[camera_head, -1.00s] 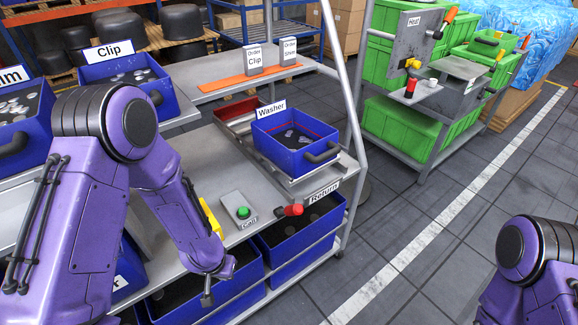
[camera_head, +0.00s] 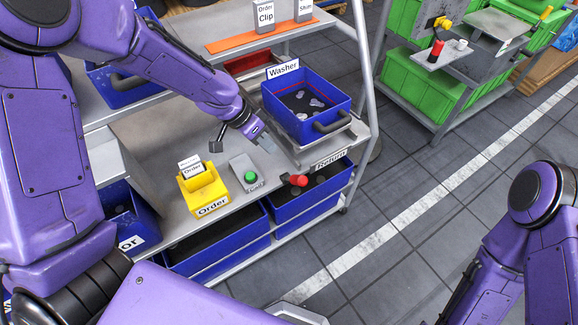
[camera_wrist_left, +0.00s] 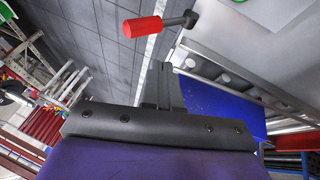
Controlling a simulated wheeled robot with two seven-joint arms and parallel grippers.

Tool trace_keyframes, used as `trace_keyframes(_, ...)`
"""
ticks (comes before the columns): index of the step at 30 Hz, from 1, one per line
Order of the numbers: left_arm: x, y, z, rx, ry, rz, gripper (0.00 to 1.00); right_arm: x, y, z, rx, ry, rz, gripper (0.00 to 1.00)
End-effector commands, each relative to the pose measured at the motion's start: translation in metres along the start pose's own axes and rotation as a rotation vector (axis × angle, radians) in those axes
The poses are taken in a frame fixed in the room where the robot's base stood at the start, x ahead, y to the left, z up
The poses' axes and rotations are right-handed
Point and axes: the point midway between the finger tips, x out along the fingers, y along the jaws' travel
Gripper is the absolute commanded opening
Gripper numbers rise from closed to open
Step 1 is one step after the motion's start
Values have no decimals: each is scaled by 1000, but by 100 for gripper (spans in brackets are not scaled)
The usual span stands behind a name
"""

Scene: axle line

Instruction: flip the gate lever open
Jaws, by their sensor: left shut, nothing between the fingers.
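The lever with a red grip (camera_head: 298,180), likely the gate lever, sticks out at the bench's front edge, beside the "Return" label. In the left wrist view its red grip (camera_wrist_left: 143,29) and dark shaft lie beyond the fingertips, apart from them. My left gripper (camera_head: 268,147) is shut and empty. It is over the bench, left of the blue Washer bin (camera_head: 309,126), behind and left of the lever. Its closed fingers also show in the left wrist view (camera_wrist_left: 160,75). My right forearm shows at lower right; its gripper is out of view.
A green button box (camera_head: 248,174) and a yellow Order box (camera_head: 205,188) stand on the bench left of the lever. Blue bins (camera_head: 215,250) sit below the bench. The floor in front is clear. A green-crate cart (camera_head: 415,85) stands at the back right.

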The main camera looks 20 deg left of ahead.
Motion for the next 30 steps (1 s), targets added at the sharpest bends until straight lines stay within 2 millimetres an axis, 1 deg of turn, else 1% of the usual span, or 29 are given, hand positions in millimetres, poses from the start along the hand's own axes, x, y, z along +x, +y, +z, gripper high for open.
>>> trace_keyframes(1,11,1,1,-1,-5,3,0,-3,0,-1,0,0,0,43)
trace_keyframes(3,27,1,1,-1,-6,2,0,-5,0,-2,0,0,0,43)
trace_keyframes(9,70,1,1,-2,-5,2,0,-10,1,-4,0,0,0,43)
trace_keyframes(12,82,12,3,0,-4,2,0,-16,1,-6,0,0,0,43)
trace_keyframes(15,93,18,4,0,-2,1,0,-18,2,-7,0,0,0,43)
trace_keyframes(21,101,22,6,1,-1,-1,0,-18,2,-8,0,0,0,43)
trace_keyframes(30,102,23,6,3,-1,-3,0,-18,2,-7,0,0,0,43)
